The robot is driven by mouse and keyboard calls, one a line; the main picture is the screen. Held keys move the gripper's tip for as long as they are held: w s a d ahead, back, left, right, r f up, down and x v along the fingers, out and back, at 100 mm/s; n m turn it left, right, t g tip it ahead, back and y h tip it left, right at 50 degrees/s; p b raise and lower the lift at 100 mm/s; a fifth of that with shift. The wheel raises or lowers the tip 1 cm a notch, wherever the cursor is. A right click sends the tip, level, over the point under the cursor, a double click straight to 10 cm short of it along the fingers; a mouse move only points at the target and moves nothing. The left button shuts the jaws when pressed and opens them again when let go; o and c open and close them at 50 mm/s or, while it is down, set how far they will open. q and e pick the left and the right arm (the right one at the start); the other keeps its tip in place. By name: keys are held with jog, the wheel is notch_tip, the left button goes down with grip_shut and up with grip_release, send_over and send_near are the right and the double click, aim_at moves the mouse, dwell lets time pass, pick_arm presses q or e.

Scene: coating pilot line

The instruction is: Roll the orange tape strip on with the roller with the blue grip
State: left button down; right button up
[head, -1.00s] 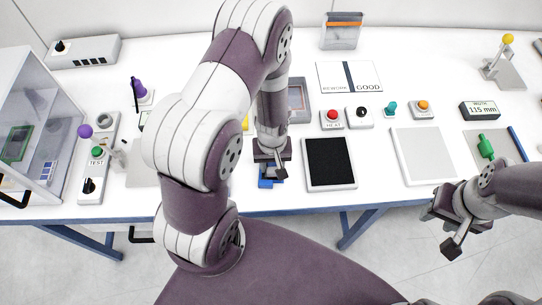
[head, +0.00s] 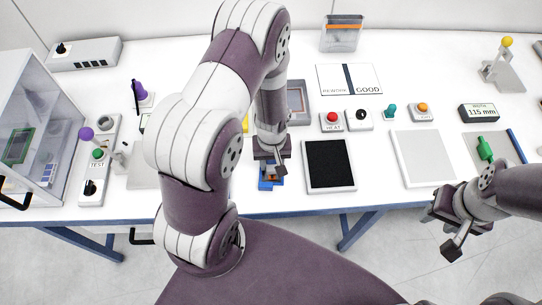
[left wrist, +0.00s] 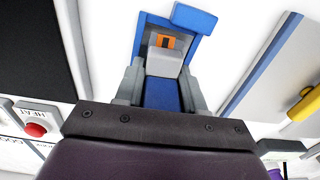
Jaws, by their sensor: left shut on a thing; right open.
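My left gripper (head: 271,165) is over the front edge of the table. In the left wrist view its two grey fingers (left wrist: 160,88) are shut on the blue grip (left wrist: 162,96) of a roller. The roller's pale grey head (left wrist: 165,62) is beyond the grip. A small orange patch (left wrist: 160,42), likely the orange tape strip, shows just past the head, against a blue piece (left wrist: 195,18); orange (head: 273,176) also shows below the gripper in the head view. I cannot tell whether the head touches it. My right gripper (head: 456,230) is open and empty, beyond the front edge.
A black pad (head: 330,165) lies right of the left gripper, and a pale pad (head: 424,156) further right. A red HEAT button (head: 332,117) stands behind the black pad. A test panel (head: 98,160) and a clear-walled box (head: 40,120) stand at left.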

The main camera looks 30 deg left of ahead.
pick_arm(q)
jog(key=shift+r+p, duration=2.2)
jog(key=shift+r, duration=0.55)
jog(key=shift+f, duration=0.15)
